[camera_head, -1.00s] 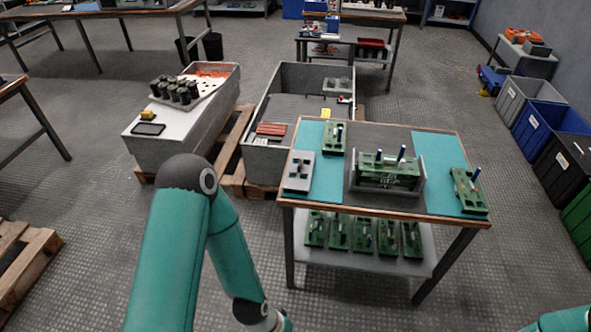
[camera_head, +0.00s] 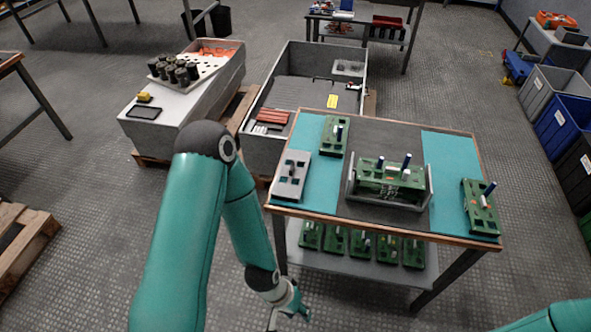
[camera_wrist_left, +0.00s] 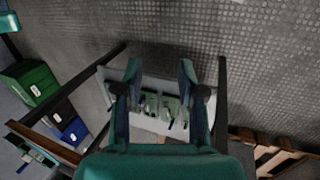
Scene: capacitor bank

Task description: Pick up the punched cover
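The punched cover (camera_head: 291,175), a small grey plate with dark holes, lies on the left teal mat of the workbench, near its left edge. My left gripper (camera_head: 288,312) is low in front of the bench's left front leg, below the tabletop and apart from the cover. In the left wrist view its two fingers (camera_wrist_left: 159,72) are spread with nothing held between them; the bench's lower shelf shows beyond. The cover is not visible in that view. My right gripper is out of view; only a teal piece of my right arm shows at the bottom right.
The workbench (camera_head: 384,231) also carries green boards and a grey holder (camera_head: 416,200) with a board in it. More boards lie on its lower shelf (camera_head: 350,264). Grey bins on pallets stand behind it to the left. The floor left of the bench is open.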

